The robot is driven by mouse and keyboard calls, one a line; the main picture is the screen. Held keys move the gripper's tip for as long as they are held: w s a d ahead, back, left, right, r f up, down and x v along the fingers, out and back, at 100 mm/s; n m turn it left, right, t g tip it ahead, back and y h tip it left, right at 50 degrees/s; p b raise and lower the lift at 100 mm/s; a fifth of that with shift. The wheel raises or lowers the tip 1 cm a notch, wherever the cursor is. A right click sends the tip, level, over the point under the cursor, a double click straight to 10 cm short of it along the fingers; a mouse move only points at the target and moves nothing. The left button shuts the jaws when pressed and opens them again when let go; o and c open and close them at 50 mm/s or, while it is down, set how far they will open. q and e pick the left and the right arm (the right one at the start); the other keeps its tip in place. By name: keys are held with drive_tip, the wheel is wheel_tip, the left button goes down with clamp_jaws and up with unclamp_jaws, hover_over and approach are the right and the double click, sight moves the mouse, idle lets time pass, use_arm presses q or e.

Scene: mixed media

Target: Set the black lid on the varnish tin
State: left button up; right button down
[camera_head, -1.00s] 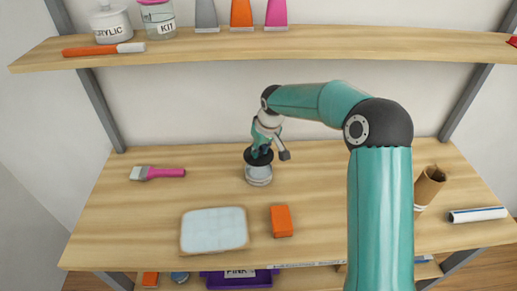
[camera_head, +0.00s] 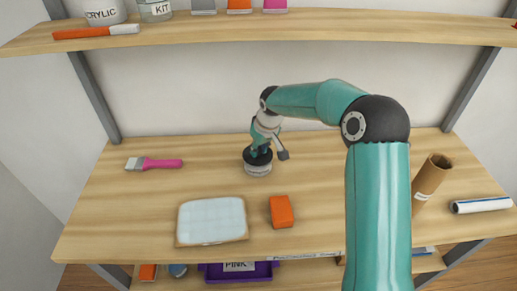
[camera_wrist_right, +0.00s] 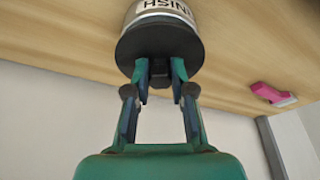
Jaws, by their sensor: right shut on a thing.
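The varnish tin (camera_head: 258,169) stands upright on the workbench, left of my right arm. It is pale, with a printed label. The black lid (camera_head: 257,157) is level on top of the tin, with no gap that I can see. In the right wrist view the lid's dark disc (camera_wrist_right: 150,43) covers the tin's end, and part of the label (camera_wrist_right: 163,8) shows upside down beyond it. My right gripper (camera_head: 261,149) is above the lid; in the wrist view its fingertips (camera_wrist_right: 160,74) are shut on the lid's small knob. My left gripper is in neither view.
A pink-handled brush (camera_head: 155,163) lies left of the tin. A pale-topped board (camera_head: 210,220) and an orange block (camera_head: 281,212) lie in front. A cardboard tube (camera_head: 430,180) and a white roll (camera_head: 482,205) are at the right. A shelf (camera_head: 300,28) hangs above the bench.

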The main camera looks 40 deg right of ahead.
drive_tip(key=shift+f+b, duration=0.75)
idle(0.6)
drive_tip(key=c, duration=0.9)
unclamp_jaws()
drive_tip(key=shift+s+r, duration=0.1)
drive_tip(key=shift+c, duration=0.4)
drive_tip(key=shift+c, duration=0.5)
drive_tip(key=shift+r, duration=0.1)
drive_tip(key=shift+p+v, duration=1.55)
drive_tip(key=shift+v, duration=1.4)
